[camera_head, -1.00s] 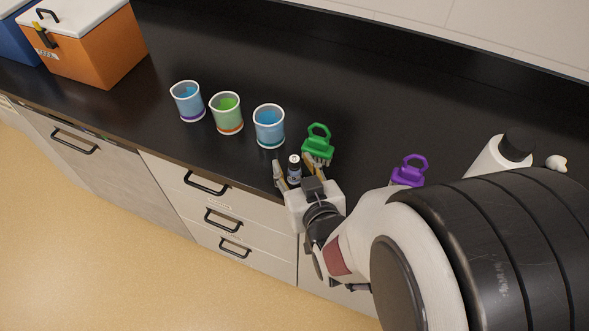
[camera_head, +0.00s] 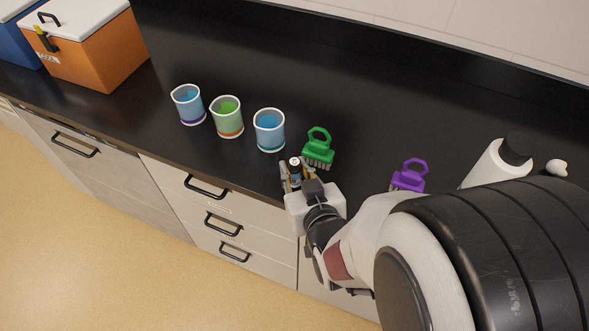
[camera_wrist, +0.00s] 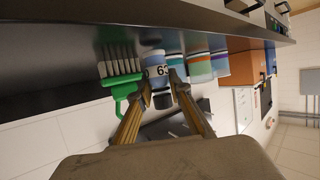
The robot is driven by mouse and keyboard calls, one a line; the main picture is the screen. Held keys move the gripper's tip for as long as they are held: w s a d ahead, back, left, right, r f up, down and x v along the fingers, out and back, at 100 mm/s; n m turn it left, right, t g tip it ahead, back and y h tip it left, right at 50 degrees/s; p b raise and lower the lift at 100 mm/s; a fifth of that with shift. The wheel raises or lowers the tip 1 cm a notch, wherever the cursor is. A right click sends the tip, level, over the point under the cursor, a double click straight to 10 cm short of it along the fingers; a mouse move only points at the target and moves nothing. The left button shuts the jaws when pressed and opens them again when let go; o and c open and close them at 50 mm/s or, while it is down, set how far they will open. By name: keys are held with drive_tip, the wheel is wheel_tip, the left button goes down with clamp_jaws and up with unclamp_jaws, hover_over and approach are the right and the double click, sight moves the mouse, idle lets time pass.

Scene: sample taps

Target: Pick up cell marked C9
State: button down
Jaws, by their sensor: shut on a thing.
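The cell (camera_head: 295,170) is a small upright cylinder with a dark body, a light band and a pale top. It stands between the fingers of my gripper (camera_head: 296,177), near the front edge of the black counter. The wrist view looks upside down; there the cell (camera_wrist: 155,71) shows a pale label with dark characters, apparently an inverted C9. My gripper (camera_wrist: 160,88) has one finger on each side of it and is shut on it. In the head view, the lower part of the cell is hidden by the gripper.
A green brush (camera_head: 319,152) lies close behind and right of the gripper. Three beakers, blue (camera_head: 188,104), green (camera_head: 227,117) and blue (camera_head: 269,130), stand to the left. A purple brush (camera_head: 409,177) and a white bottle (camera_head: 487,167) are right. The counter behind is clear.

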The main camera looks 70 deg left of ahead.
drive_tip(key=shift+r, duration=4.8)
